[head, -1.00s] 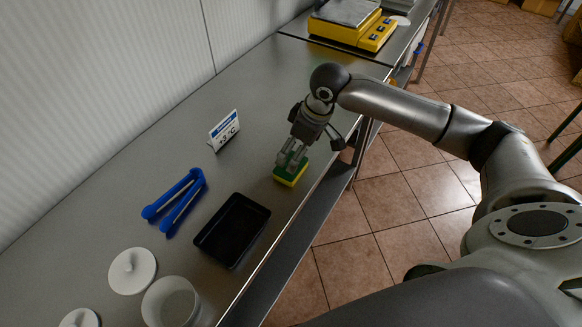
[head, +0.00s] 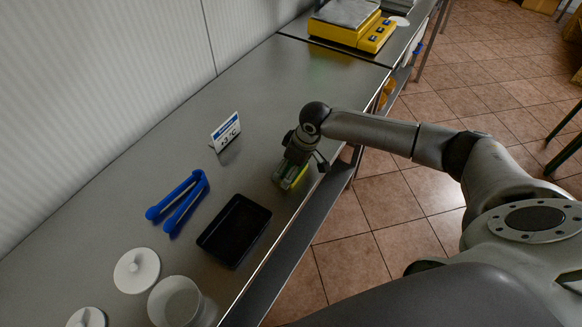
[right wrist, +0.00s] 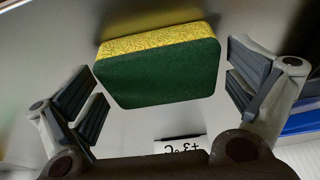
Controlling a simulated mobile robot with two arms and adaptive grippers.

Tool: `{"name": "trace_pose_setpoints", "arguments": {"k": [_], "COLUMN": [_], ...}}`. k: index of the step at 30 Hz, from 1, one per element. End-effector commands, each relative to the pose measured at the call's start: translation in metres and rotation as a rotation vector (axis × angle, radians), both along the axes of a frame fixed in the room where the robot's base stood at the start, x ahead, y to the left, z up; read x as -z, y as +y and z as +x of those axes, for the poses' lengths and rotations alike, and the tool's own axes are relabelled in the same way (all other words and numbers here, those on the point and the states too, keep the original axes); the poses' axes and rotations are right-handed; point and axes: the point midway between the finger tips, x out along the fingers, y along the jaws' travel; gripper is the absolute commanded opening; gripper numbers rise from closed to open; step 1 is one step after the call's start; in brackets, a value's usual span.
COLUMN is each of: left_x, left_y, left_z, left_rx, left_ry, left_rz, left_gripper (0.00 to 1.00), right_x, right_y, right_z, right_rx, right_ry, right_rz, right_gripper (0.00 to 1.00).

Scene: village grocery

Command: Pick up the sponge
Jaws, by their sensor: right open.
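The sponge (right wrist: 158,78) is yellow with a green top layer. In the right wrist view it lies between the two spread fingers of my right gripper (right wrist: 166,92), with a gap on each side. In the head view the sponge (head: 291,181) rests on the steel counter near its front edge, mostly covered by my right gripper (head: 288,174), which is low over it. The right gripper is open and holds nothing. My left gripper is not in view.
A black tray (head: 234,231) and blue tongs (head: 178,201) lie left of the sponge. A small sign (head: 225,132) stands behind. White lids (head: 137,270) and a white tub (head: 175,302) are at the lower left. A yellow scale (head: 352,28) stands at the far end.

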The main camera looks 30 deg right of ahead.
Motion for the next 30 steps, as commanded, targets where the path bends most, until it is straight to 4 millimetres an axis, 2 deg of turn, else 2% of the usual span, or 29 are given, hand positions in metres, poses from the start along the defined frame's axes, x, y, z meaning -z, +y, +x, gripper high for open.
{"name": "trace_pose_setpoints", "arguments": {"k": [6, 13, 25, 30], "left_x": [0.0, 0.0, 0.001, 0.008], "left_y": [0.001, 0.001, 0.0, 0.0], "left_z": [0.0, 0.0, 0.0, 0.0], "left_rx": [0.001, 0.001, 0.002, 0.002], "left_ry": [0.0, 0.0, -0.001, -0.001], "left_rz": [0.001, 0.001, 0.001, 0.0], "left_gripper": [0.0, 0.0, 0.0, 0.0], "right_x": [0.002, 0.001, 0.0, -0.011], "right_y": [0.0, 0.0, 0.0, -0.001], "right_z": [0.0, 0.0, 0.0, 0.001], "right_rx": [0.0, 0.0, 0.0, 0.001], "right_ry": [0.0, 0.0, 0.0, -0.003], "right_rz": [-0.001, -0.001, -0.001, -0.001], "right_gripper": [1.0, 0.76, 0.76, 0.76]}}
